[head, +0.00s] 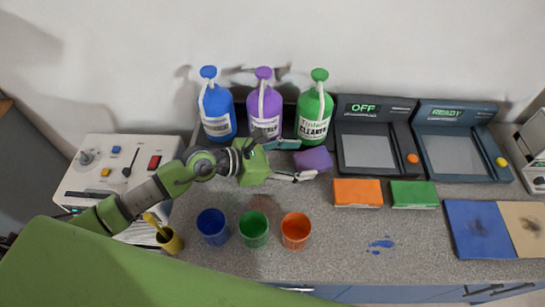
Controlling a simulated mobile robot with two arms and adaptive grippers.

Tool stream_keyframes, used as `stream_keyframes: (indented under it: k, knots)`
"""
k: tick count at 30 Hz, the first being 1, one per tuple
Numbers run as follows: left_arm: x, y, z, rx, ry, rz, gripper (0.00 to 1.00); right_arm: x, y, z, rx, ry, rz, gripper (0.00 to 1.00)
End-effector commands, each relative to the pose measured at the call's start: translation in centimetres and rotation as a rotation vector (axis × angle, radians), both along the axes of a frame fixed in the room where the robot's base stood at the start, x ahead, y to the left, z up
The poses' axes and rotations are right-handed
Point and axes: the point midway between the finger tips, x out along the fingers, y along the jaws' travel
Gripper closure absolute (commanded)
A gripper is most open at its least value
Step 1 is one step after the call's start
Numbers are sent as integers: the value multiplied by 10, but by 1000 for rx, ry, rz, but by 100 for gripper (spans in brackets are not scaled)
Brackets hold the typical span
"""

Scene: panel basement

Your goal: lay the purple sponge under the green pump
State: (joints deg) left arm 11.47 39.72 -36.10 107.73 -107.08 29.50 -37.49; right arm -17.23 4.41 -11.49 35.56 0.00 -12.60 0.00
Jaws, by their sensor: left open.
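The purple sponge (313,159) is on the counter just in front of the green pump (316,113), below its label side. The green pump is a bottle with a green top and a white tube, standing at the right end of the row of pumps. My left gripper (291,161) is open, with its fingers spread at the left of the sponge. One fingertip is close to the sponge's lower left edge; I cannot tell whether they touch. My right gripper is not in view.
Blue (216,110) and purple (265,110) pumps stand left of the green one. Orange (357,193) and green (413,195) sponges lie to the right. Blue (213,226), green (253,229) and orange (296,230) cups stand in front. A device reading OFF (367,150) stands at the right.

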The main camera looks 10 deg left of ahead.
Motion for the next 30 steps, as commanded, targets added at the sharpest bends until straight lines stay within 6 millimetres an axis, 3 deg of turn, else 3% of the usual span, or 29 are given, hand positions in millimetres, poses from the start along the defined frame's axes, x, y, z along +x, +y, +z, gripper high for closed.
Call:
stream_keyframes:
  k: [9,15,30]
  knots:
    - [-37,56,18,9,3,1,39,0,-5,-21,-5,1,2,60]
    - [-51,78,31,7,3,1,39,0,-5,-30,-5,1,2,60]
    - [-59,88,41,3,1,0,39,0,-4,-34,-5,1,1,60]
